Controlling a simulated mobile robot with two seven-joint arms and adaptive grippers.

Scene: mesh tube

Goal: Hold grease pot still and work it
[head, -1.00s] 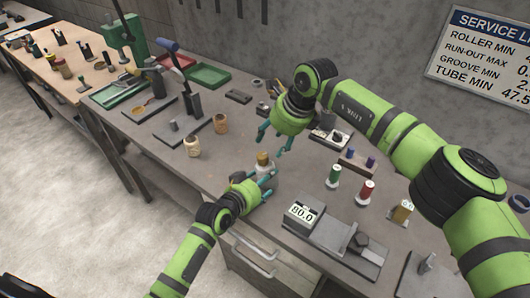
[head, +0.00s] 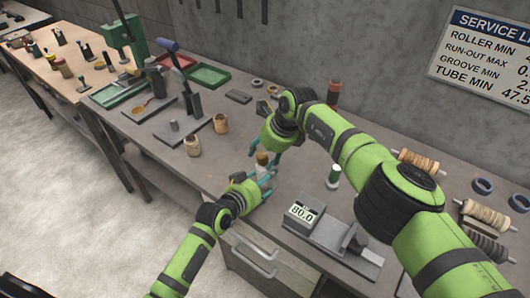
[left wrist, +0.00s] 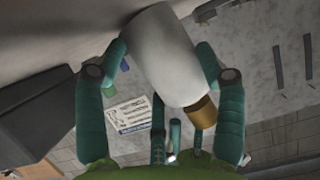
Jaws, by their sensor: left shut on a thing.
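The grease pot (head: 262,170) is a white cylinder with a brass-coloured cap (head: 262,158), upright near the front edge of the grey bench in the head view. My left gripper (head: 261,184) is shut on its white body from the front. In the left wrist view the pot (left wrist: 160,55) lies between the left fingers, with the brass cap (left wrist: 199,112) at its lower right end. My right gripper (head: 265,157) is at the cap from above and behind, with fingers on both sides of it. Whether its fingers press on the cap is too small to tell.
A lever press (head: 188,100) and green trays (head: 209,76) are further left. My right arm covers part of the bench.

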